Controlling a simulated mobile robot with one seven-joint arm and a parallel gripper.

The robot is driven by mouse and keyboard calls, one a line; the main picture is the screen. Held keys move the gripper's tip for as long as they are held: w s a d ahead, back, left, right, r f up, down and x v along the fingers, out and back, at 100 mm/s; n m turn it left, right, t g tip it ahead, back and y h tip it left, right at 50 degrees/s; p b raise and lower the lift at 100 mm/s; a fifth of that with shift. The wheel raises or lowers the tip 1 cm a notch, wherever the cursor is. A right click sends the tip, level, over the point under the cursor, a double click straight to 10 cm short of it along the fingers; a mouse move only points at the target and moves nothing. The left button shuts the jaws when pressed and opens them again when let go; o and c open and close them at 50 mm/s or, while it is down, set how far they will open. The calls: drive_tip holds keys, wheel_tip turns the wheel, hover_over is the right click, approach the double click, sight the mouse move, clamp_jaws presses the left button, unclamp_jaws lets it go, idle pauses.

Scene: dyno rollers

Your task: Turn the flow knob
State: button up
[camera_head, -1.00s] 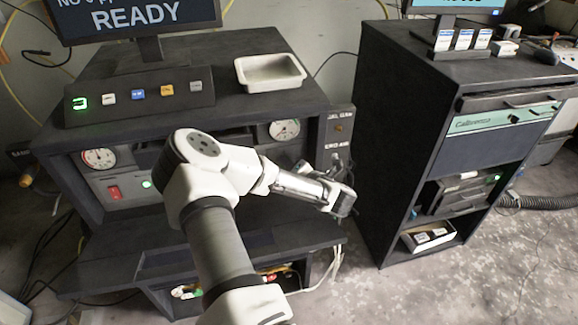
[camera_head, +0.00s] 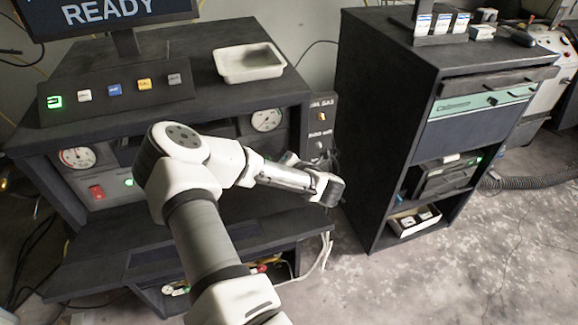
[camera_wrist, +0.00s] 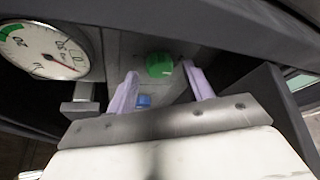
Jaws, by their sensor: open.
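A round green knob (camera_wrist: 159,65) sits on a grey panel in the wrist view; I take it as the flow knob, though no label is readable. My gripper (camera_wrist: 160,69) is open, with its two pale purple fingers pointing toward the knob, one on each side of it in the picture. I cannot tell whether they touch it or how deep they reach. In the head view, my gripper (camera_head: 328,188) is at the right side of the black console (camera_head: 200,80), and the green knob is not visible there.
A white-faced gauge (camera_wrist: 45,50) and a small blue part (camera_wrist: 143,100) are close to the fingers in the wrist view. A dark ledge overhangs the knob. A black cabinet (camera_head: 385,110) stands right of the console. A white tray (camera_head: 248,64) lies on top.

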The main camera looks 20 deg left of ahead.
drive_tip(key=b+v, duration=0.3)
drive_tip(key=v, duration=0.8)
drive_tip(key=shift+s+d, duration=0.15)
drive_tip(key=shift+d, duration=0.15)
drive_tip(key=shift+s+d+r, duration=0.2)
drive_tip(key=shift+s+d, duration=0.15)
drive_tip(key=shift+d, duration=0.05)
